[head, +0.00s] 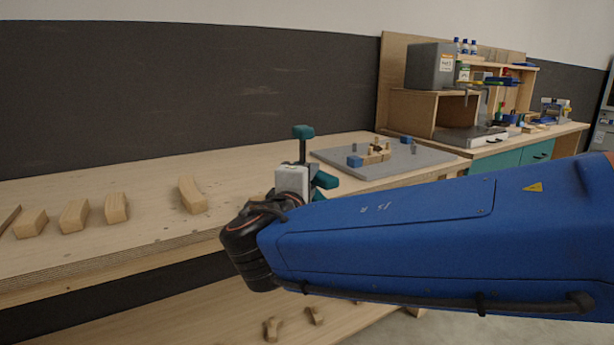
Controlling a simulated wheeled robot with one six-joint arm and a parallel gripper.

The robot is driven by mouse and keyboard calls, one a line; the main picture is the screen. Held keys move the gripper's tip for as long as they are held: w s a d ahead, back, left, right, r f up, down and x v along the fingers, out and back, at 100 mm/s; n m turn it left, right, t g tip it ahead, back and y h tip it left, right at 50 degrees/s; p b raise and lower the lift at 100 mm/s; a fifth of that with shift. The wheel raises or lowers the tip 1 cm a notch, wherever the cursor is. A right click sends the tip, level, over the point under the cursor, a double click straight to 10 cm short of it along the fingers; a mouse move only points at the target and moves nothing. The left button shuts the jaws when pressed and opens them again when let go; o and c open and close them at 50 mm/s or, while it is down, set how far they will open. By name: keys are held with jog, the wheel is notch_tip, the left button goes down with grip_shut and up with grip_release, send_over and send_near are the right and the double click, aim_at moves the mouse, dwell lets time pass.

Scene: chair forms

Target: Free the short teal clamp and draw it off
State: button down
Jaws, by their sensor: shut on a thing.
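The teal clamp (303,131) stands in the middle of the head view, just beyond my gripper. It shows a teal head on top of a dark upright bar, with more teal parts (325,181) lower on the right. My gripper (292,180) is at the bench's front edge and is shut on the clamp. The grey-white gripper body and my blue arm cover the fingertips and the clamp's lower part. I cannot tell whether the clamp touches the bench or another piece.
Several wooden blocks (74,215) and a curved piece (192,195) lie on the bench at left. A grey board (340,159) with blue and wooden parts is behind the clamp, to the right. A lower shelf (190,318) holds small wooden pieces. The dark wall closes off the back.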

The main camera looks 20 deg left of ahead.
jog(key=s+d, duration=0.6)
jog(key=d, duration=0.1)
jog(key=shift+d, duration=0.4)
dwell(0.8)
jog(key=shift+s, duration=0.1)
